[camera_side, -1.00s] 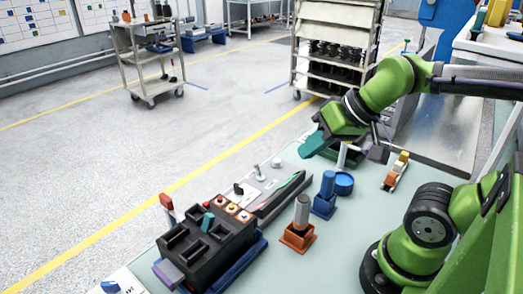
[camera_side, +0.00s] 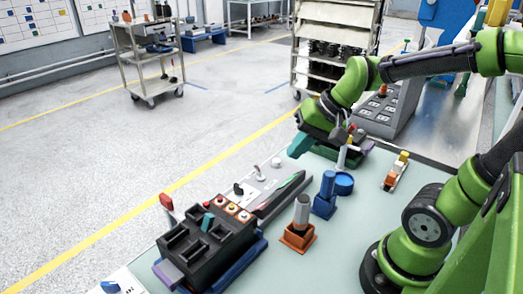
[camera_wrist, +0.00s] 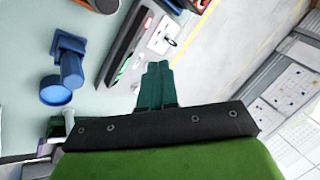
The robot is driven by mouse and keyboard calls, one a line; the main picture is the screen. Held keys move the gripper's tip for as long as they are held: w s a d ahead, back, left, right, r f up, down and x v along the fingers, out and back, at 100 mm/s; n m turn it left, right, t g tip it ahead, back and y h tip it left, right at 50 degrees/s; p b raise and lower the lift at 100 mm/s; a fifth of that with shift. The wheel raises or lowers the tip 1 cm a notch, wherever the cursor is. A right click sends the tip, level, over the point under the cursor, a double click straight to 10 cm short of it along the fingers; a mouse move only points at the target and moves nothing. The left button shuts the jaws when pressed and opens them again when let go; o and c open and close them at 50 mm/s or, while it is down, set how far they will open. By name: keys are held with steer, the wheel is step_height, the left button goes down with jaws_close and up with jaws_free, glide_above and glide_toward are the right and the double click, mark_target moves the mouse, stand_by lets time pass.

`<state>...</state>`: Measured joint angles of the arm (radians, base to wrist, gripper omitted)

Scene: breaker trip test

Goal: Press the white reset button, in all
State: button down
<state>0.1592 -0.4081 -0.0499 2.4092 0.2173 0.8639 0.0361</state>
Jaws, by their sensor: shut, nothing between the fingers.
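A round white button (camera_side: 276,162) stands at the far end of a pale switch plate on the table in the side view, close to a small grey toggle (camera_side: 258,173) and a black switch (camera_side: 238,188). My gripper (camera_side: 297,148) has teal fingers, which are shut and empty. It appears above the table, to the upper right of the white button and apart from it. In the wrist view, my gripper (camera_wrist: 158,66) points toward the pale switch plate (camera_wrist: 160,32).
A black box (camera_side: 205,245) with several coloured buttons stands at the front left. A blue post block (camera_side: 324,197), a blue round cup (camera_side: 344,183) and an orange-based grey post (camera_side: 298,228) stand to the right. The table's front middle is clear.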

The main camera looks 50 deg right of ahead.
steer(key=w+d+f+m+t, duration=0.1)
steer(key=w+d+f+m, duration=0.4)
steer(key=w+d+m, duration=0.35)
steer(key=m+t, duration=0.2)
steer(key=m, duration=0.6)
glide_above(279, 161)
steer(key=shift+s+f+h, duration=0.1)
steer(key=shift+f+h, duration=0.05)
steer(key=shift+h, duration=0.25)
steer(key=shift+f, duration=0.1)
steer(key=shift+n, duration=0.25)
steer(key=shift+f, duration=4.35)
steer(key=shift+f, duration=0.4)
